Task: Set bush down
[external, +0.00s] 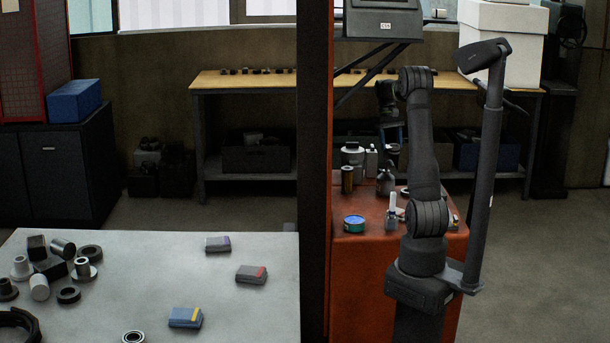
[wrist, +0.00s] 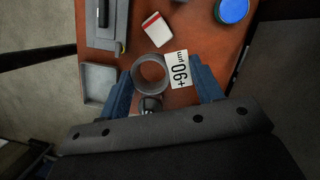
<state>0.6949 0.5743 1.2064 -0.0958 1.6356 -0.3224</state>
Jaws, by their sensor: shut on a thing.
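The bush (wrist: 150,88) is a grey ring seen end-on in the wrist view, with its round bore facing the camera. My gripper (wrist: 165,80) has blue fingers on either side of it and is shut on it. A white label reading "+90 µm" (wrist: 178,72) shows just right of the ring, between the fingers. Whether the bush touches anything below cannot be told.
The orange-red bench top (wrist: 205,42) lies below my gripper. It bears a grey tray (wrist: 98,82), a white-and-red box (wrist: 156,29) and a blue round tin (wrist: 232,10). In the external view, a grey table (external: 120,270) holds several rings and boxes.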

